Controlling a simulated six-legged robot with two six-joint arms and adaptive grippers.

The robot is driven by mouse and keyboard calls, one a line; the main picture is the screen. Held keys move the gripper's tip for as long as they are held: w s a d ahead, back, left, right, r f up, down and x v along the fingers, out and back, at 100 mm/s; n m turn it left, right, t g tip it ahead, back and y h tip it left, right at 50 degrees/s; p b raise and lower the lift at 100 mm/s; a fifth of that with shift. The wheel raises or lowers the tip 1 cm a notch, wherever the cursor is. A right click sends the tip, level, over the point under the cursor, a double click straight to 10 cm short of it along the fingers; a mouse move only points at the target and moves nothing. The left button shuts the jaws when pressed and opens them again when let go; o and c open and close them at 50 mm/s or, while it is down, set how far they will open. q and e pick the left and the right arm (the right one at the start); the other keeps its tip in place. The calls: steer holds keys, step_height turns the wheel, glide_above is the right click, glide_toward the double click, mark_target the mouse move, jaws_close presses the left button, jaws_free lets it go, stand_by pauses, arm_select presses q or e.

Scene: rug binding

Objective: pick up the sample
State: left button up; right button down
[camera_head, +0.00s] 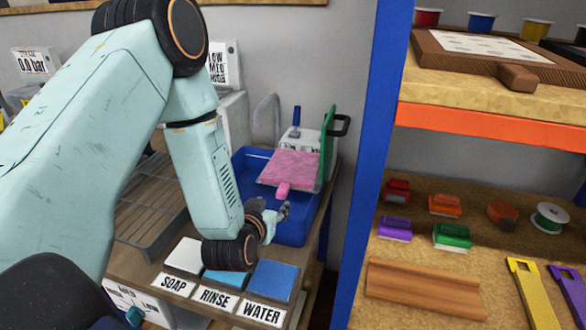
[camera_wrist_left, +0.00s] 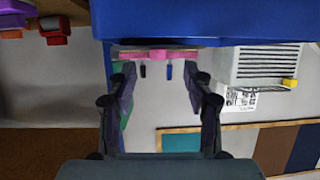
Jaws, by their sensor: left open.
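The sample looks like a flat pink textured square (camera_head: 290,168) with a brighter pink tab (camera_head: 283,189) on its near edge. It is at the blue basin (camera_head: 258,164); what bears it is not clear. In the left wrist view, which is upside down, the sample (camera_wrist_left: 158,54) shows edge-on, with its tab between my fingers. My left gripper (camera_head: 283,210) is open and empty, over the near part of the basin, just short of the tab. Its fingers also show apart in the wrist view (camera_wrist_left: 160,78). My right gripper is not in view.
Sponge-like pads stand behind the labels SOAP (camera_head: 174,284), RINSE (camera_head: 215,299) and WATER (camera_head: 262,312) in front of the basin. A blue post (camera_head: 376,150) and stocked shelves (camera_head: 440,285) stand at right.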

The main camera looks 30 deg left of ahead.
mark_target(280, 195)
arm_select(q)
steer(key=x, duration=0.4)
steer(key=shift+w+r, duration=0.25)
steer(key=shift+w, duration=0.1)
steer(key=shift+w+a+f, duration=0.2)
steer(key=shift+d, duration=0.2)
steer(key=c, duration=0.3)
steer(key=shift+a, duration=0.15)
steer(key=c, duration=0.6)
jaws_close()
